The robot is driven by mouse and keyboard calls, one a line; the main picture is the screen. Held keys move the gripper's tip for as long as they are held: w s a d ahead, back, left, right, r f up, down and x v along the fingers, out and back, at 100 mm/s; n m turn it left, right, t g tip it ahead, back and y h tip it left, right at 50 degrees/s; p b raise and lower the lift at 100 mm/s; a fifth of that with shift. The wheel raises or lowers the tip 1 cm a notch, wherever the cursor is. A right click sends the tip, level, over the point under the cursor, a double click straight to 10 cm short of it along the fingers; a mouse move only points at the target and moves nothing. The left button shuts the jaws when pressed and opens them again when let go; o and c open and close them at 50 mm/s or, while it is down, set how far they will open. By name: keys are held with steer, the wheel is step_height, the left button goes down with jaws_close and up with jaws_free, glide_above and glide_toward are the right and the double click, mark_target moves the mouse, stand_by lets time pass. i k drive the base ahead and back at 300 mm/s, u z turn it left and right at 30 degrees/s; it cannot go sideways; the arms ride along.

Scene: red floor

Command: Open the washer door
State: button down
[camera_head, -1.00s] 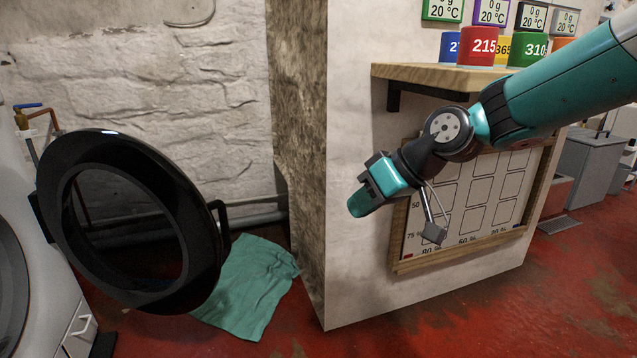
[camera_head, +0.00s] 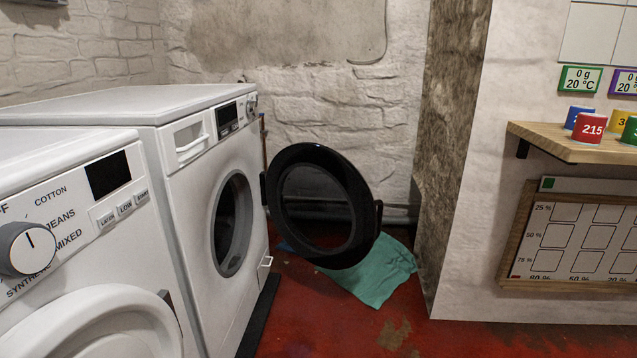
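The washer (camera_head: 205,190) is a white front-loader left of the middle. Its black round door (camera_head: 362,183) is swung wide open on the side toward the back wall and stands out from the front. The door's handle (camera_head: 379,216) is on its outer right edge. The washer's round opening (camera_head: 232,222) is uncovered and dark inside. My gripper is not in view, and nothing touches the door.
A second white machine with a dial (camera_head: 27,248) stands at the near left, its white round door (camera_head: 105,325) closed. A green cloth (camera_head: 378,272) lies on the red floor under the open door. A wooden shelf (camera_head: 570,146) with colored cups and a framed chart (camera_head: 580,236) are on the right wall.

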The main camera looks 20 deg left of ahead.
mark_target(324, 202)
steer(key=z, duration=0.7)
steer(key=k, duration=0.15)
steer(key=u, duration=1.8)
steer(key=i, duration=1.35)
steer(key=z, duration=0.5)
